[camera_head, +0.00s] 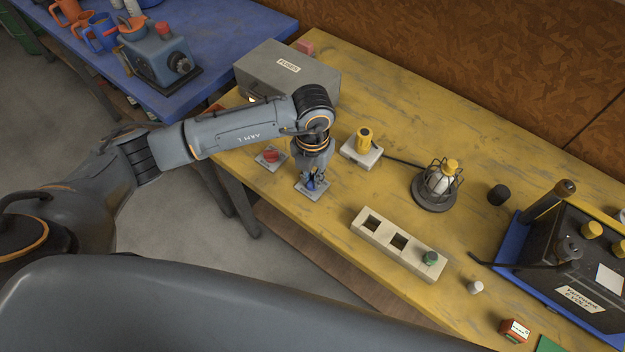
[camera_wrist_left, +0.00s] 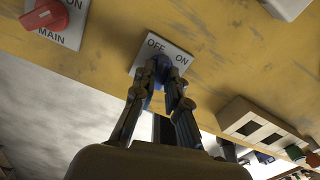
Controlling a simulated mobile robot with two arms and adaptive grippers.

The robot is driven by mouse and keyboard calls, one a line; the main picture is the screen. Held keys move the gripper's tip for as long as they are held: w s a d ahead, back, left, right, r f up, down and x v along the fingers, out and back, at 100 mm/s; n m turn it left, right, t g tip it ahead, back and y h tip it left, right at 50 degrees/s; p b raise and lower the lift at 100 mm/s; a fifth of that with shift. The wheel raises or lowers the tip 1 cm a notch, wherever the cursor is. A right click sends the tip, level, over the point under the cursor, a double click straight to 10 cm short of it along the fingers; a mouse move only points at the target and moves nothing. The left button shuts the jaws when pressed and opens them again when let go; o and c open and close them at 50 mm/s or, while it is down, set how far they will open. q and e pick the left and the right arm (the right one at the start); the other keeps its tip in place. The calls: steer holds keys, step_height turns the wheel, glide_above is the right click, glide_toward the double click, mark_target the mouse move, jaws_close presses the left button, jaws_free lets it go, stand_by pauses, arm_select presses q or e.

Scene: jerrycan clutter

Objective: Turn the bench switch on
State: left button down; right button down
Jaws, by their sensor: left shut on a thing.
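The bench switch is a blue knob (camera_wrist_left: 160,72) on a pale plate (camera_wrist_left: 178,57) marked OFF and ON, at the front edge of the yellow bench. In the head view the blue knob (camera_head: 311,185) and its plate (camera_head: 302,190) show under my gripper. My left gripper (camera_head: 315,178) points down over it and is shut on the knob; its fingers also show in the left wrist view (camera_wrist_left: 164,85). The fingers hide part of the knob, so I cannot tell its exact setting. My right gripper is not in view.
A red knob (camera_head: 270,155) on a plate marked MAIN sits left of the switch. A pale socket block (camera_head: 372,238), a caged lamp (camera_head: 434,200), a yellow-knobbed box (camera_head: 361,152), a grey case (camera_head: 285,75) and a battery (camera_head: 560,262) stand on the bench.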

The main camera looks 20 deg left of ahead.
mark_target(312, 179)
arm_select(q)
steer(key=m+b, duration=0.9)
steer(key=b, duration=0.1)
steer(key=shift+f, duration=0.2)
steer(key=shift+r+m+b, duration=0.25)
steer(key=shift+m+b, duration=1.05)
steer(key=shift+b, duration=0.05)
steer(key=c, duration=1.4)
jaws_free()
steer(key=shift+o, duration=0.2)
step_height(312, 179, up, 12)
